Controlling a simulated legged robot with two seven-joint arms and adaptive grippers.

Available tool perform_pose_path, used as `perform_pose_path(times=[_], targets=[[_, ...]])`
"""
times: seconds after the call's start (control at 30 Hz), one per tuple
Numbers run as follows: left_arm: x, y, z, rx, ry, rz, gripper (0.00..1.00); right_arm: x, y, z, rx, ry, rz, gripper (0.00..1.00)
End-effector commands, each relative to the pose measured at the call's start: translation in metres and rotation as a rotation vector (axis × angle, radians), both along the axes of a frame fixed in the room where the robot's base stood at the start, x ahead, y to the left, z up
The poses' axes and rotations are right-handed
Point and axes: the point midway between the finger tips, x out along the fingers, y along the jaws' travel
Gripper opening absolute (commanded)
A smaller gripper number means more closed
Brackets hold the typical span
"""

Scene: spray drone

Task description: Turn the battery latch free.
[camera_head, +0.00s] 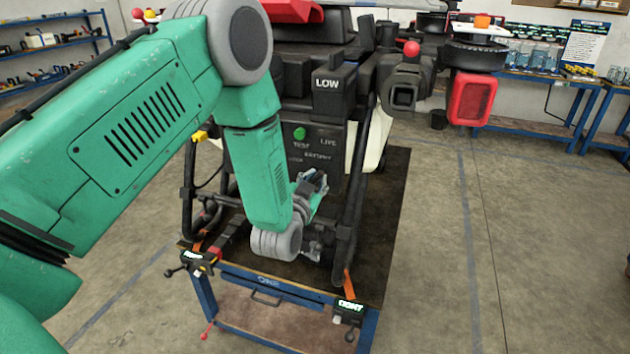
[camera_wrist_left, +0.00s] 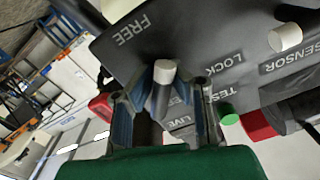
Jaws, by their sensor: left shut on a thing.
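The battery latch (camera_wrist_left: 165,73) is a dark lever with a pale round end, in the left wrist view. It sits on a dark panel (camera_wrist_left: 150,35), with FREE printed to its upper left and LOCK to its right. My left gripper (camera_wrist_left: 167,95) has its two fingers on either side of the lever and is shut on it. In the head view my left gripper (camera_head: 313,182) is at the front of the black drone (camera_head: 327,130), low beside the panel with the green button (camera_head: 299,133). There my arm and fingers hide the latch. My right gripper is not in view.
The drone stands on a blue-framed bench (camera_head: 290,288) with a dark top, held by orange straps. A red lamp (camera_head: 472,98) juts out at the right. The floor right of the bench is clear.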

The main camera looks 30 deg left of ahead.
Motion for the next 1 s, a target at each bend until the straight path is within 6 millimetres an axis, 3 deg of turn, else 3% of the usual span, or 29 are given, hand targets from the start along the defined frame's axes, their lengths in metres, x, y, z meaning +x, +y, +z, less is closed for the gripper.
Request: perform_pose_path(times=[0.03, 0.97, 1.0], targets=[[0.0036, -0.0022, 0.0075, 0.002, -0.020, -0.006, 0.00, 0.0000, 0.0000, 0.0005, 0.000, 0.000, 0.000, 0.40], [0.0038, 0.0003, 0.0075, 0.003, -0.021, -0.003, 0.00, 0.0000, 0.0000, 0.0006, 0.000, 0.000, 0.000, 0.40], [0.0038, 0.0004, 0.0075, 0.003, -0.021, -0.003, 0.20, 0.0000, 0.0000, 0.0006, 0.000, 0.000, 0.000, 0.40]])
